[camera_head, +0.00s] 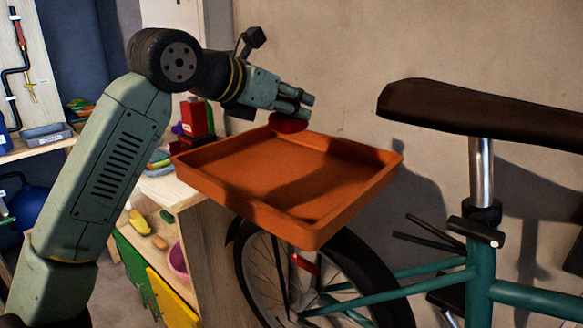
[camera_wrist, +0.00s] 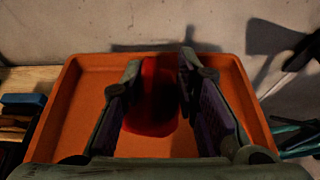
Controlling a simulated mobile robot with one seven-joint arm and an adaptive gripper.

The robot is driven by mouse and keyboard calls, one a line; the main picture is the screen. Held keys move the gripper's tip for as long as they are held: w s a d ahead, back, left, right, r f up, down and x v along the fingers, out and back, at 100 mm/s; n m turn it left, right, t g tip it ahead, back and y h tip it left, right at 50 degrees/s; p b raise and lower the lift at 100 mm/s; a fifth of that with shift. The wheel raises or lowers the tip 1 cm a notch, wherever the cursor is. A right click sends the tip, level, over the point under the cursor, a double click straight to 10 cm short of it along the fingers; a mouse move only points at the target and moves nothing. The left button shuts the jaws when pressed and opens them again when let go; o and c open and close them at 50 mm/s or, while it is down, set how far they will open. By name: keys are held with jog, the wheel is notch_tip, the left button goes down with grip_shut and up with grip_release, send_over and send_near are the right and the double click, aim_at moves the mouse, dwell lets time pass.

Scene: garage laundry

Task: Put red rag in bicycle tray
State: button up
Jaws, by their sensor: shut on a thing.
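The red rag (camera_head: 289,125) hangs from my gripper (camera_head: 301,106), just over the back left part of the orange bicycle tray (camera_head: 255,209). In the wrist view the rag (camera_wrist: 150,124) lies between the two fingers of my gripper (camera_wrist: 160,85), with the tray (camera_wrist: 78,100) behind it. My gripper is shut on the rag. I cannot tell whether the rag's lower edge touches the tray. The tray sits above the rear wheel of a teal bicycle (camera_head: 391,270) and is otherwise empty.
The dark bicycle saddle (camera_head: 480,110) stands right of the tray. A wooden bench (camera_head: 180,195) with several items is at the left, close to the tray. A plain wall (camera_head: 340,60) is behind the tray.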

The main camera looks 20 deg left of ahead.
notch_tip(320, 180, down, 9)
jog(key=shift+r, duration=0.1)
dwell(0.3)
jog(key=shift+f, duration=0.2)
jog(key=o, duration=1.1)
jog(key=shift+r, duration=0.15)
